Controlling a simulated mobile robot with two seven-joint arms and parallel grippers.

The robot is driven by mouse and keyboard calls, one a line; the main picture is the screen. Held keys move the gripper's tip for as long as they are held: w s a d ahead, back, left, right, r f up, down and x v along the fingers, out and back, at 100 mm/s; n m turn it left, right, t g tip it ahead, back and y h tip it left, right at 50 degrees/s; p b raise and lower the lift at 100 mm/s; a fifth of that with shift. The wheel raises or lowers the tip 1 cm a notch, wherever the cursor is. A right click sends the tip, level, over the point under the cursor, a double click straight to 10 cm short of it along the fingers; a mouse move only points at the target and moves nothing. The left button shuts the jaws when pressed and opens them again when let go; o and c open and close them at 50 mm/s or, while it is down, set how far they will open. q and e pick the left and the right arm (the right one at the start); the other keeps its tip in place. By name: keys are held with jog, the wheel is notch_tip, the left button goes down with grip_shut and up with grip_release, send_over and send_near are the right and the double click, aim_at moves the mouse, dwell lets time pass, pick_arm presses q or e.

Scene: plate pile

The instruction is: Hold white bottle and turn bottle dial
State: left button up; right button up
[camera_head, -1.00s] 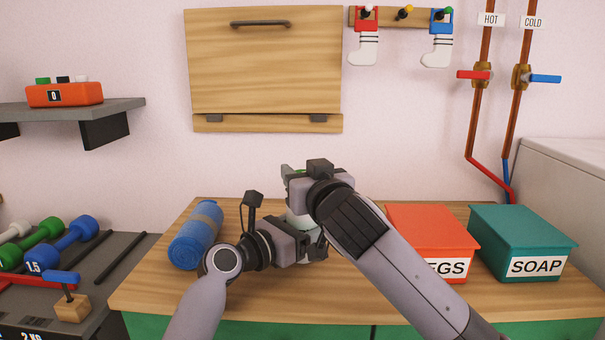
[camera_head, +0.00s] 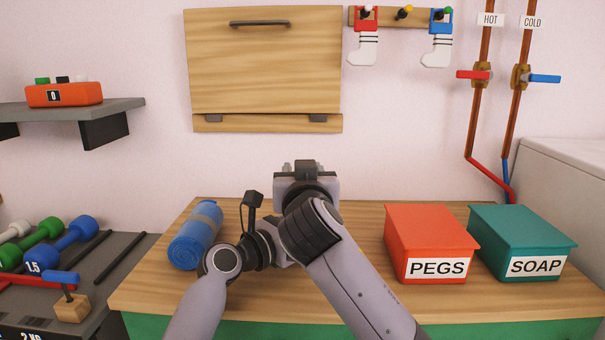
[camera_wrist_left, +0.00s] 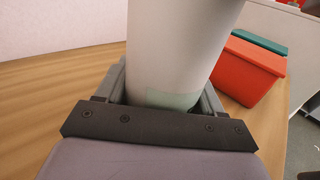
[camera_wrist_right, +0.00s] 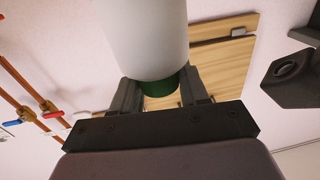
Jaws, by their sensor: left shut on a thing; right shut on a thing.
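The white bottle (camera_wrist_left: 180,45) fills the middle of the left wrist view, with a pale green patch (camera_wrist_left: 172,100) low on its side. My left gripper (camera_wrist_left: 162,92) is shut around the bottle's body. In the right wrist view the bottle (camera_wrist_right: 145,38) ends in a dark green dial (camera_wrist_right: 160,87). My right gripper (camera_wrist_right: 158,93) is shut on that dial, one finger on each side. In the head view my right gripper (camera_head: 302,170) is above the worktop, and my right arm hides the bottle and my left gripper's fingers.
Dumbbells (camera_head: 68,240) lie further left. A wooden panel (camera_head: 262,70) hangs on the wall behind.

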jog(key=o, duration=1)
jog(key=shift+c, duration=0.2)
jog(key=s+d, duration=0.1)
jog(key=s, duration=1.1)
